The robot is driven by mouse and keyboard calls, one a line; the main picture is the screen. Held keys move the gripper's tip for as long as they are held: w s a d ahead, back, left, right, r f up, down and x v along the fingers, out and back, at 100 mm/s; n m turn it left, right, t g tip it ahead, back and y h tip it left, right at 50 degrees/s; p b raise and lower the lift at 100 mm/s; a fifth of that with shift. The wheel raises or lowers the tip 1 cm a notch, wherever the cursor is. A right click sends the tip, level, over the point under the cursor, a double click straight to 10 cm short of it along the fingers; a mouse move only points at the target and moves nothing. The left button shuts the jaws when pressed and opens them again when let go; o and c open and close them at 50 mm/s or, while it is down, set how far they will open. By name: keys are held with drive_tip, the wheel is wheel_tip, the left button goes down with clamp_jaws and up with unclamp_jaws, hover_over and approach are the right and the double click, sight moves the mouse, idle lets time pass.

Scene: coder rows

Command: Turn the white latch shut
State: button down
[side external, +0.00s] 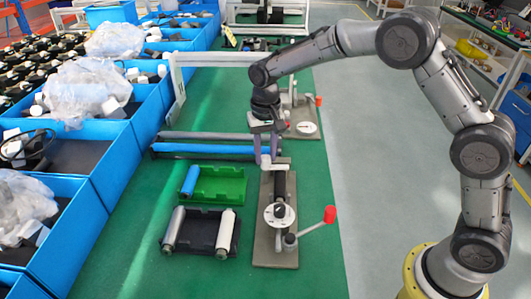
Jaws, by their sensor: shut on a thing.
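The coder fixture (262,242) is a grey plate on the green table with a black cylinder and a white round dial. The white latch (281,167) is at the far end of this fixture, small and partly hidden by my fingers. My gripper (266,163) points down at that end, with its fingers closed on the white latch. The exact angle of the latch is too small to tell. A lever with a red knob (330,214) sticks out to the right of the fixture's near end.
A black tray (201,231) holds a grey and a white roller. Behind it is a green tray (223,186) with a blue roller. A blue bar (205,149) lies behind these. A second fixture (303,128) stands farther back. Blue bins (105,163) line the left.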

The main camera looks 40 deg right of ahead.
drive_tip(key=shift+r+m, duration=0.1)
drive_tip(key=shift+m, duration=0.5)
drive_tip(key=c, duration=0.6)
unclamp_jaws()
wheel_tip(320, 180, up, 14)
drive_tip(key=shift+f, duration=0.1)
